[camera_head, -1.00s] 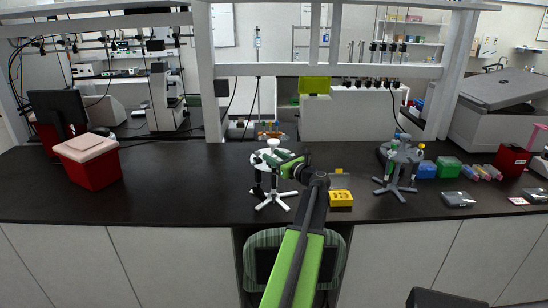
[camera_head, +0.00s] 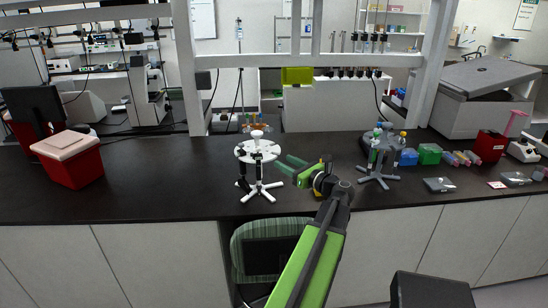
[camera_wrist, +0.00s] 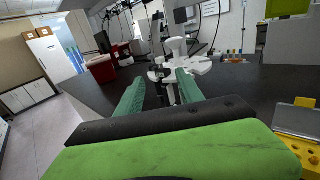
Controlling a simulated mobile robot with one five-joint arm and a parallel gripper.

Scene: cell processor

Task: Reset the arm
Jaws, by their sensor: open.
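My gripper (camera_head: 288,165) is raised over the counter, just right of the white pipette stand (camera_head: 246,153), pointing left. In the wrist view its two green fingers (camera_wrist: 160,92) are apart, with nothing held between them. The white stand (camera_wrist: 199,66) shows beyond the fingertips in that view, partly hidden by them. My green arm reaches up from the bottom of the head view, bent at the wrist joint.
A grey tube stand (camera_head: 384,150) stands close to the right of my gripper. A yellow block (camera_wrist: 298,122) is at the right of the wrist view.

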